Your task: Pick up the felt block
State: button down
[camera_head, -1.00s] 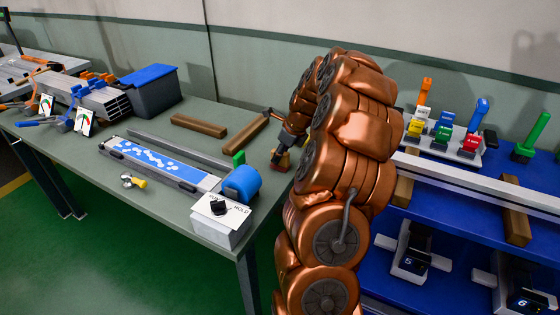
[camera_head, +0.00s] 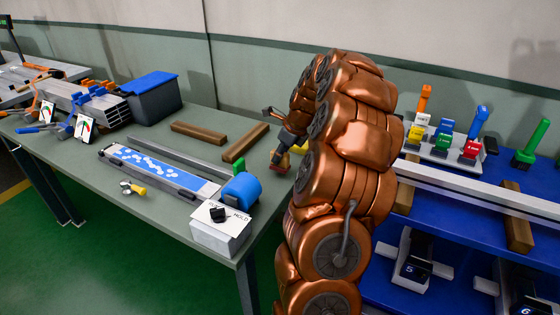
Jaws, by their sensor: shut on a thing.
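My gripper (camera_head: 280,152) is at the right end of the green bench, partly hidden behind my copper arm. It appears shut on a small reddish-tan block (camera_head: 281,161), which I take to be the felt block. The fingers cover much of the block. I cannot tell whether it touches the bench top or is just above it.
Two brown wooden bars (camera_head: 245,143) lie left of my gripper. A blue roll (camera_head: 241,188) and a white box (camera_head: 220,233) stand at the bench's front right corner. A blue-patterned tray (camera_head: 160,168) lies mid-bench. A blue rack (camera_head: 450,205) stands to the right.

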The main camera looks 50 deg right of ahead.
jog(key=shift+r, duration=0.5)
jog(key=s+a+r+b, duration=0.1)
jog(key=s+a+b, duration=0.1)
jog(key=s, duration=1.3)
jog(key=shift+s+a+r, duration=0.25)
jog(key=shift+s+a, duration=0.1)
